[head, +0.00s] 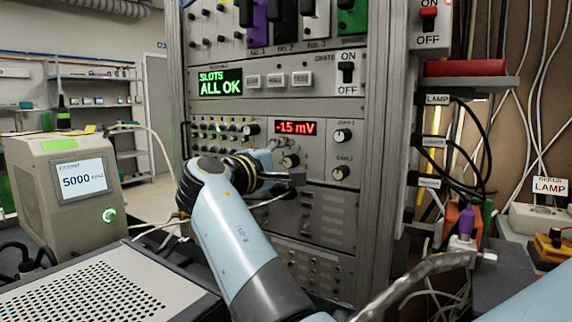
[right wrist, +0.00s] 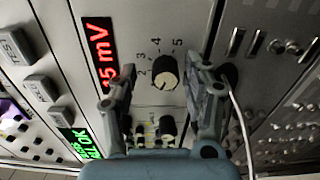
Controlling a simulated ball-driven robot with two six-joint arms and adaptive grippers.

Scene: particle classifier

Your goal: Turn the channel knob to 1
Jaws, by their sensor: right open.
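The channel knob (right wrist: 165,72) is black with a pale face and sits below the red mV display (head: 295,127). In the right wrist view the numbers 2, 3, 4 and 5 show around it; I cannot see the 1. Its pointer is too small to read surely. My right gripper (head: 284,163) is open in front of the panel. In the right wrist view its fingers (right wrist: 164,76) stand on either side of the knob, with gaps, and grip nothing. In the head view the knob (head: 290,160) is partly hidden by the gripper. My left gripper is not in view.
Two gain knobs (head: 342,135) lie right of the display. Another black knob (head: 250,130) is left of it, near rows of small knobs. A white cable (right wrist: 240,125) passes near my right finger. A grey device (head: 70,185) stands at left.

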